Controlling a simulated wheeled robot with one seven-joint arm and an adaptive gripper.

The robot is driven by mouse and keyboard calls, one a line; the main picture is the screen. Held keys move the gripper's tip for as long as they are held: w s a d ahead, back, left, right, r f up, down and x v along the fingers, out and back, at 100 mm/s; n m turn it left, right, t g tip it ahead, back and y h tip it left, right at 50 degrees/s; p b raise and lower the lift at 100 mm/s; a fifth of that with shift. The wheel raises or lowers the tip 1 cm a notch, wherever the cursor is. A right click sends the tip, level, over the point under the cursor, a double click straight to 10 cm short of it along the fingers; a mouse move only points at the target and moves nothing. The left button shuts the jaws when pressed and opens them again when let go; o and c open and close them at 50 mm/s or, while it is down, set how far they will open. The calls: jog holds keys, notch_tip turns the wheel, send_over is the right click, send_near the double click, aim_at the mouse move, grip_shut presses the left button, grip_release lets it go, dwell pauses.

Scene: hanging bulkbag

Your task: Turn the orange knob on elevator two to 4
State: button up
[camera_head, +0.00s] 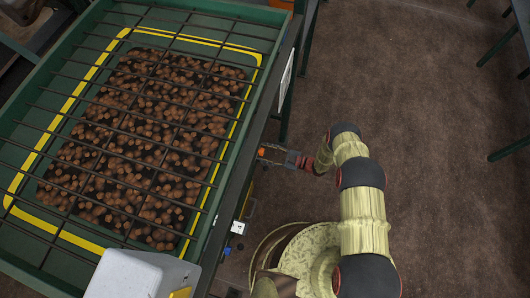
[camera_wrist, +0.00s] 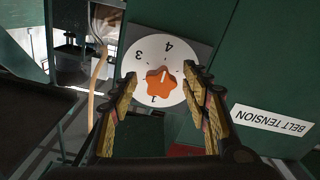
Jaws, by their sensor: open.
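In the wrist view, the orange knob (camera_wrist: 158,84) sits in the middle of a round white dial (camera_wrist: 142,58) on a dark panel. The figures 3, 4 and 1 show around it, with 4 above the knob. A light mark on the knob's upper part points up, roughly toward the 4. My gripper (camera_wrist: 160,75) is open, one finger on each side of the knob; I cannot tell whether they touch it.
A green hopper (camera_head: 40,133) with a dark bar grid and brown lumps fills the left. A "BELT TENSION" label (camera_wrist: 270,122) is right of the dial. A pale cable (camera_wrist: 97,85) hangs left of the dial. Brown floor (camera_head: 440,90) is open at the right.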

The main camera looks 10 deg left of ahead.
jog(key=shift+d, duration=0.1)
jog(key=d, duration=1.1)
jog(key=shift+s+d, duration=0.4)
jog(key=shift+s, duration=0.05)
